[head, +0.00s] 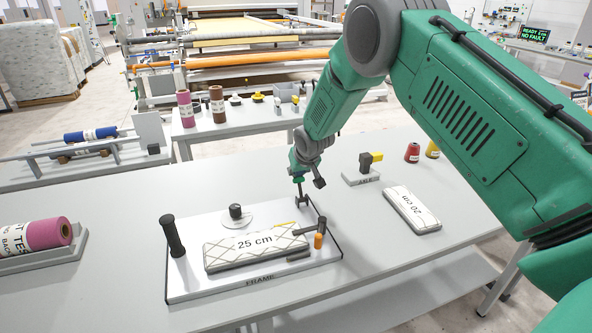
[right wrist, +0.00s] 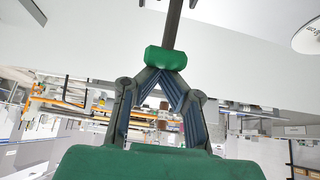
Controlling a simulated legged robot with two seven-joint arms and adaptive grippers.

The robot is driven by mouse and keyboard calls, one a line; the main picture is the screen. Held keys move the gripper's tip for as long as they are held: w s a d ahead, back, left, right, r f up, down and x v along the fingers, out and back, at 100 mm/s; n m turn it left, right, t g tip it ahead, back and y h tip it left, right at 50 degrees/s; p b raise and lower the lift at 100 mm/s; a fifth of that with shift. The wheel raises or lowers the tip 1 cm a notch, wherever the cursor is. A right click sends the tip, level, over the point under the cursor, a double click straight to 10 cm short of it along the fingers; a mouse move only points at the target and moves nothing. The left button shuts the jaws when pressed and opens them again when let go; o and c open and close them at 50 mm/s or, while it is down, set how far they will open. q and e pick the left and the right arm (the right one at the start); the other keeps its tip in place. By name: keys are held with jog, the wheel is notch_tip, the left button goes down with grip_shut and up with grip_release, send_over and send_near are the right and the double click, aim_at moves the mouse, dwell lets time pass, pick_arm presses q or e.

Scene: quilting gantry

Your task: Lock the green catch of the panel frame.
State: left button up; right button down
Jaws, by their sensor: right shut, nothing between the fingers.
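The panel frame (head: 185,289) is a white board marked FRAME on the table. A quilted panel marked 25 cm (head: 230,256) lies on it. The green catch (head: 298,179) shows as a small green grip on a dark upright stem at the frame's far right corner. In the right wrist view its green block (right wrist: 165,58) stands right at my fingertips, with the stem running away above it. My right gripper (head: 297,167) is shut and empty, its fingers converging against or just behind the green block, which hides the tips. Contact is not clear. My left gripper is out of view.
The frame carries a black upright handle (head: 173,236), a black knob (head: 235,211) and a dark lever with an orange post (head: 318,240). A 20 cm panel (head: 411,208) lies to the right. A pink roll (head: 35,237) sits at the left. The table's front is clear.

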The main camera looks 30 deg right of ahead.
aim_at(299, 178)
jog(key=shift+s+f, duration=0.15)
jog(key=shift+s, duration=0.1)
jog(key=s+t+b, duration=0.1)
jog(key=t+b, duration=0.1)
jog(key=shift+s+a+r+h+b, duration=0.2)
jog(key=shift+s+a+h+b, duration=0.05)
jog(key=shift+s+h+b, duration=0.15)
jog(key=shift+s+a+r+t+b, duration=0.1)
jog(key=shift+s+t+b, duration=0.2)
jog(key=shift+t, duration=0.25)
jog(key=shift+s+a+r+t+b, duration=0.1)
jog(key=shift+s+t+b, duration=0.15)
jog(key=shift+t, duration=0.3)
jog(key=shift+s+r, duration=0.2)
jog(key=shift+s, duration=0.05)
jog(key=shift+s+a, duration=0.2)
jog(key=shift+s, duration=0.4)
jog(key=shift+s+a, duration=0.2)
jog(key=shift+s, duration=0.4)
jog(key=shift+w, duration=0.1)
jog(key=shift+r, duration=0.15)
